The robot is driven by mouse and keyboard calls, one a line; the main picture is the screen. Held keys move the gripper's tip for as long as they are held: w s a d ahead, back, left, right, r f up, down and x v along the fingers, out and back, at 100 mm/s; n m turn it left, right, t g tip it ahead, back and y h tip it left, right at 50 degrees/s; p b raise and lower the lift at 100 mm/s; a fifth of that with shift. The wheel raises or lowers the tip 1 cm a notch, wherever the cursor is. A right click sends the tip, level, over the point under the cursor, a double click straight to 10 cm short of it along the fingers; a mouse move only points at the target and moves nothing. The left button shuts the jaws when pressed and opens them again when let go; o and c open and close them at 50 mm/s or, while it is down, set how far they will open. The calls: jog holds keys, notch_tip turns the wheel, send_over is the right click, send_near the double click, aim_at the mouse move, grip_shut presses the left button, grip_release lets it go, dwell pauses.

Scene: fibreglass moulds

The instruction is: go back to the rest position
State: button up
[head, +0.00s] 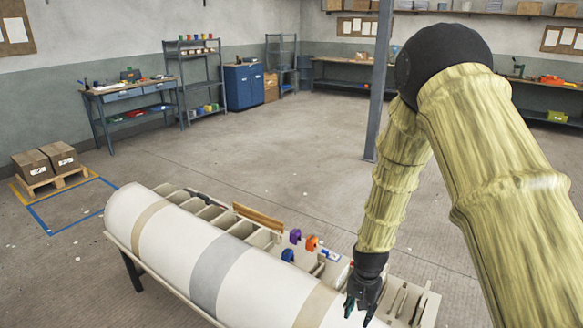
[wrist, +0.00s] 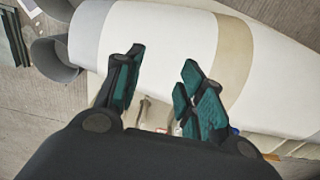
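My gripper (head: 362,300) hangs from my arm over the right part of the bench, close to the white mould. In the wrist view my gripper (wrist: 160,95) has its green-padded fingers spread apart, with nothing between them. The long white rounded mould (head: 165,235) with grey and tan bands lies along the front of the bench. It also shows beyond the fingers in the wrist view (wrist: 180,35).
Behind the mould runs a row of open compartments (head: 215,212). Purple (head: 295,236), orange (head: 312,243) and blue (head: 288,255) items stand near its right part. A grey post (head: 380,80) rises behind my arm. The floor (head: 250,150) behind is clear.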

jog(key=s+d+f+n+b, duration=0.2)
jog(key=s+f+b, duration=0.2)
jog(key=s+f, duration=1.05)
jog(key=s+f+n+b, duration=0.1)
jog(key=s+f, duration=0.2)
jog(key=s, duration=0.3)
jog(key=s+d+f+n+b, duration=0.1)
jog(key=s+f+b, duration=0.1)
jog(key=s+f, duration=0.2)
jog(key=s+f+n+b, duration=0.1)
jog(key=s+f, duration=0.3)
jog(key=s, duration=0.6)
jog(key=shift+s+d+n, duration=0.2)
jog(key=shift+s+n, duration=0.05)
jog(key=shift+n, duration=0.35)
